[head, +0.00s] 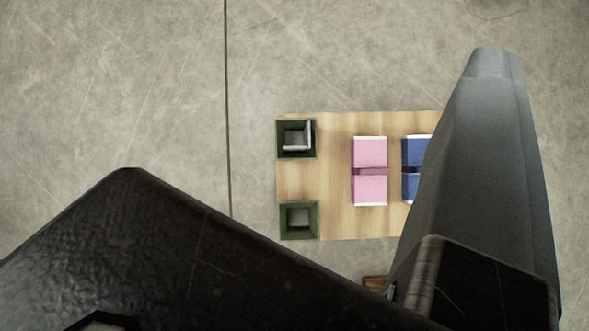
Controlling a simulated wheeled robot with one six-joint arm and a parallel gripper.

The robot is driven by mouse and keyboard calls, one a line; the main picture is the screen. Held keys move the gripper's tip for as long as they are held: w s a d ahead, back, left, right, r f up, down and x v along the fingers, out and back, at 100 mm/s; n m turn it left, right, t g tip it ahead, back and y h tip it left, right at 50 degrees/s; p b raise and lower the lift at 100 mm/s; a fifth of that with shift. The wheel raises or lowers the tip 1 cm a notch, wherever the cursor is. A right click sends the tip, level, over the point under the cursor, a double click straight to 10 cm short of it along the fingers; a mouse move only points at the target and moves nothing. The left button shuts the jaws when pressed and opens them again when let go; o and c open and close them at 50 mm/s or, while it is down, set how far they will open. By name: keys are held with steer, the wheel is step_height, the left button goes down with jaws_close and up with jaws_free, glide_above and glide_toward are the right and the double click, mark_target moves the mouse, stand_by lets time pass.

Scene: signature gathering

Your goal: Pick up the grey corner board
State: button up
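A small grey L-shaped piece, which looks like the grey corner board (309,134), stands in the upper dark green square holder (282,150). The holder is at the upper left corner of a wooden table top (335,220) seen from above. Part of my gripper (480,180) shows as a large dark grey shape at the right, over the right side of the table and apart from the board. Its two fingertips cannot be made out, so its opening is unclear. Nothing is seen held.
A second green holder (299,221) at the lower left of the table looks empty. A pink banded stack (370,190) and a partly hidden blue one (411,155) lie to the right. A brown object (375,283) peeks out below the table. Bare concrete floor (120,90) surrounds it.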

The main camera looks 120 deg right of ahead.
step_height(320, 180, down, 17)
steer(key=w+n+g+y, duration=0.1)
steer(key=n+g, duration=0.1)
steer(key=g, duration=0.1)
steer(key=g+y, duration=0.2)
steer(key=g, duration=0.1)
glide_toward(309, 136)
steer(key=shift+n, duration=0.4)
steer(key=shift+x, duration=6.4)
jaws_close()
